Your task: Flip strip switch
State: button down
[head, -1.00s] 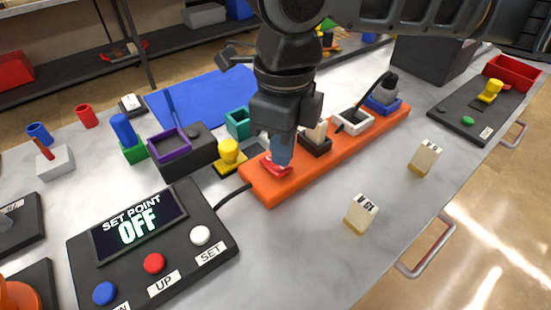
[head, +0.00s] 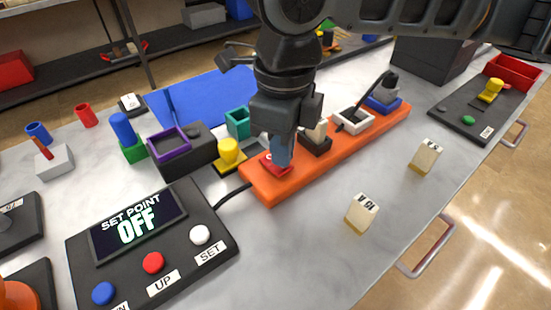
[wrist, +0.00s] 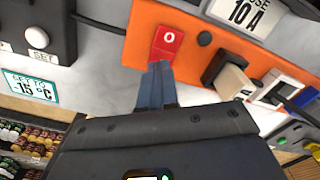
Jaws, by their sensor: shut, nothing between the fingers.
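The orange power strip (head: 340,157) lies diagonally across the grey bench. Its red rocker switch (head: 268,164) is at the near left end, and in the wrist view the switch (wrist: 167,43) shows a white "O" mark. My gripper (head: 280,163) points down with its blue fingers together and nothing between them. In the wrist view the fingertips (wrist: 159,66) are at the lower edge of the switch and appear to touch it. They hide part of the switch in the head view.
A control box (head: 150,245) reading "SET POINT OFF" stands at front left. Plugs, including a white one (head: 352,121), sit in the strip. A yellow knob (head: 229,152) stands left of the strip. Two cream blocks (head: 362,213) (head: 426,156) stand on clear bench to the right.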

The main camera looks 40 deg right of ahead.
jog(key=shift+f+b, duration=0.55)
jog(key=shift+f, duration=0.2)
dwell(0.3)
jog(key=shift+r+p, duration=2.95)
jog(key=shift+r, duration=0.6)
jog(key=shift+s+f, duration=0.1)
